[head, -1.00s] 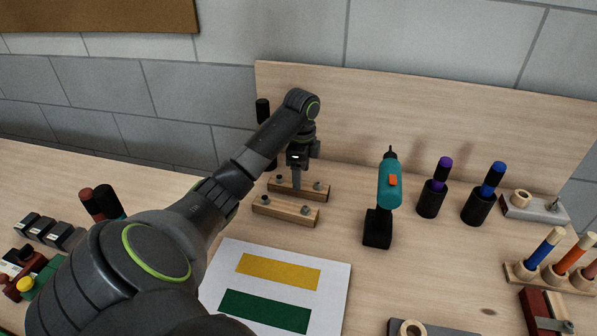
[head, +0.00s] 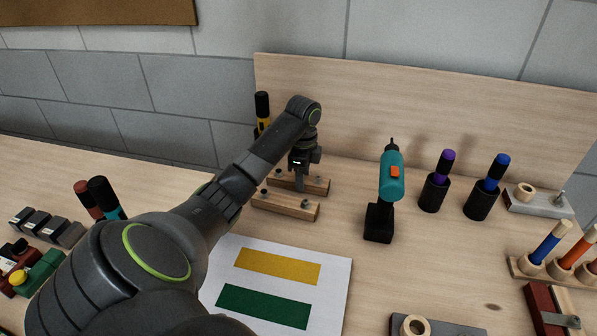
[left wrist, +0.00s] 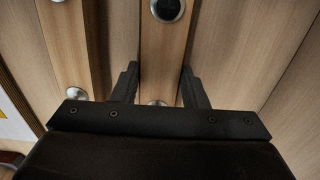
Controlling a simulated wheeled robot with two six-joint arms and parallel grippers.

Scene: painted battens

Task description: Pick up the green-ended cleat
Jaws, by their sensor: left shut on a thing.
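Two wooden cleats with dark round knobs lie side by side at the foot of the upright board. My left gripper (head: 300,184) points down at the rear cleat (head: 319,186). The front cleat (head: 284,206) lies apart from it, nearer the printed sheet. In the left wrist view my left gripper (left wrist: 160,86) has one finger on each side of a cleat (left wrist: 164,55) and is shut on it. The other cleat (left wrist: 68,45) is to its left there. I see no green end on either cleat; the gripped one is partly hidden. My right gripper is out of view.
A white sheet (head: 229,252) with a yellow and a green rectangle lies in front of the cleats. A teal drill (head: 391,175) stands to their right, with purple (head: 447,163) and blue (head: 498,168) handled tools beyond it. The upright board (head: 430,110) closes off the back.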

